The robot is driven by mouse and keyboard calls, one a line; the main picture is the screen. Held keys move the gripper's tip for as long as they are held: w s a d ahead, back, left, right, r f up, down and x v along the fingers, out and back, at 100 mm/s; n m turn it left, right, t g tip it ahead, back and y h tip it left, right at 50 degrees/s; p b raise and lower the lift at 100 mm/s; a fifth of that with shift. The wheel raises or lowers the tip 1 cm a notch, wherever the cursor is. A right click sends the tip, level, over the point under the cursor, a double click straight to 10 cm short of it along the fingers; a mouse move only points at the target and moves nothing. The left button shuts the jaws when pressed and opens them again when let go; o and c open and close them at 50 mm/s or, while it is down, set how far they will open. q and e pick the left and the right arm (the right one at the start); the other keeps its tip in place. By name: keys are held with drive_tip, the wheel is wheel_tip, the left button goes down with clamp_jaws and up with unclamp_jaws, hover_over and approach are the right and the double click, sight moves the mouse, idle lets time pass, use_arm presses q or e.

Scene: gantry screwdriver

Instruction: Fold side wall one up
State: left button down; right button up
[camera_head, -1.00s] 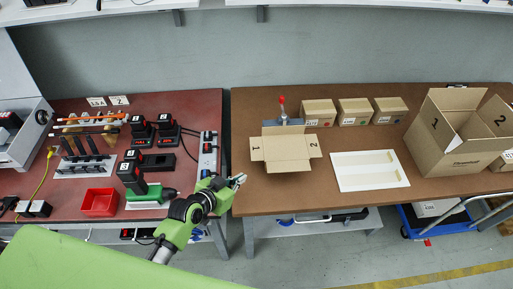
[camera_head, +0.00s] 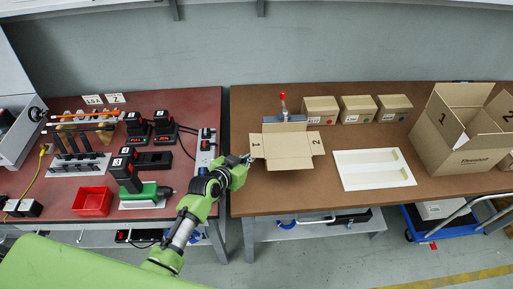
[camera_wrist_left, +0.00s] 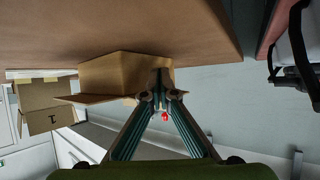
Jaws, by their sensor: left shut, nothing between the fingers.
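The small cardboard box (camera_head: 284,152) stands on the brown table with flaps spread out; the flap marked 1 (camera_head: 257,145) is on its left and the flap marked 2 (camera_head: 317,144) on its right. My left gripper (camera_head: 248,160) is shut and empty at the left edge of the box, close to flap 1. I cannot tell whether it touches the flap. In the left wrist view the box (camera_wrist_left: 115,75) shows beyond the closed fingertips (camera_wrist_left: 160,80), which overlap its edge. My right gripper is not in view.
A clamp with a red knob (camera_head: 283,97) stands behind the box. Several small cartons (camera_head: 357,109) sit at the back. A white tray (camera_head: 373,169) lies to the right, and a large open carton (camera_head: 462,135) stands at far right. The table front is clear.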

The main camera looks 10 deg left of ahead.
sight(253, 149)
use_arm(q)
drive_tip(key=shift+w+d, duration=0.15)
drive_tip(key=shift+w, duration=0.35)
drive_tip(key=shift+r, duration=0.15)
drive_tip(key=shift+s+a+r+p, duration=0.1)
drive_tip(key=shift+a+r+p, duration=0.1)
drive_tip(key=shift+r+p, duration=0.45)
drive_tip(key=shift+r+p, duration=0.65)
drive_tip(key=shift+p, duration=0.15)
